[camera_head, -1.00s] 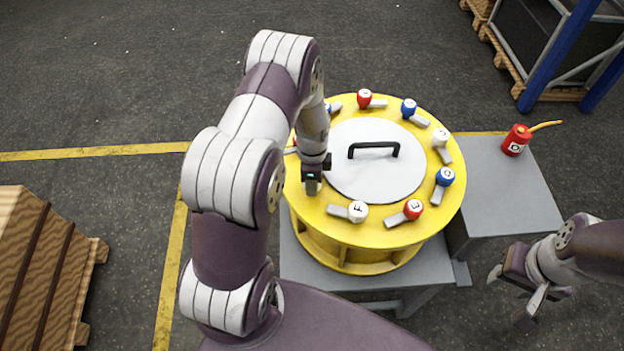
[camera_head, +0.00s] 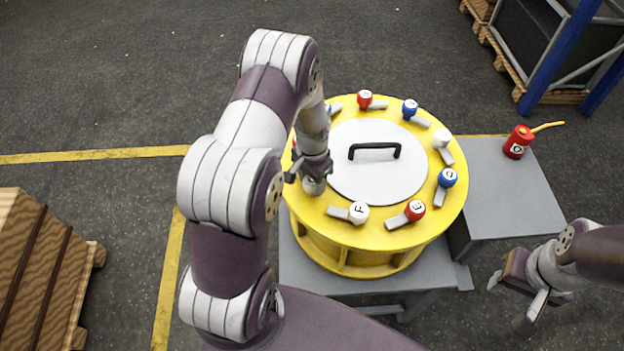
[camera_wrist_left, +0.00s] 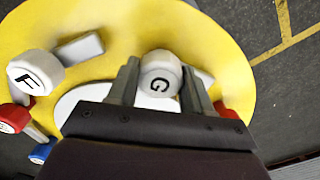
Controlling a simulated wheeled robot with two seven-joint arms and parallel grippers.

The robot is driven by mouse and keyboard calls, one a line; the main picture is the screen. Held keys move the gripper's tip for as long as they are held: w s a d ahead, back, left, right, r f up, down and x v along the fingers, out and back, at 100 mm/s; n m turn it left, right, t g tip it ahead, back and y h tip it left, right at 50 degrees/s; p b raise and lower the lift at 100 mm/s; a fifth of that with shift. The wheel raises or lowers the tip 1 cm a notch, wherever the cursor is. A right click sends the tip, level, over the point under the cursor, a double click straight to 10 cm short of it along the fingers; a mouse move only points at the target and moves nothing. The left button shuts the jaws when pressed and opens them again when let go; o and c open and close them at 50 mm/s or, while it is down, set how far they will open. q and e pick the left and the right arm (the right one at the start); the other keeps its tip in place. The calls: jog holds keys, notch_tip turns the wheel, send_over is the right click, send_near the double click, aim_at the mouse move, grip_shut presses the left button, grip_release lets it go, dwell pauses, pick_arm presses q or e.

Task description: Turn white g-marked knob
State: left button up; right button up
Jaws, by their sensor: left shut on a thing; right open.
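The white G-marked knob (camera_wrist_left: 160,72) sits on the yellow round drum (camera_head: 400,236) and shows between the fingers in the left wrist view. My left gripper (camera_head: 311,182) is shut on this knob, one finger on each side, at the left part of the drum's top. In the head view my arm and gripper largely cover the knob. The letter G appears turned on its side in the wrist view. My right gripper (camera_head: 510,301) is open and empty at the lower right, away from the drum.
Nearby on the rim are a white F knob (camera_head: 358,211), a red E knob (camera_head: 415,208) and several other red, blue and white knobs. A red can (camera_head: 517,142) stands on the grey side table (camera_head: 510,195).

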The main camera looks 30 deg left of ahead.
pick_arm(q)
jog(key=shift+w+r+n, duration=0.2)
jog(key=shift+n, duration=0.3)
jog(key=o, duration=1)
jog(key=shift+o, duration=0.2)
jog(key=shift+s, duration=0.1)
jog(key=shift+f, duration=0.1)
notch_tip(320, 180, up, 13)
jog(key=b, duration=0.3)
jog(key=shift+f, duration=0.15)
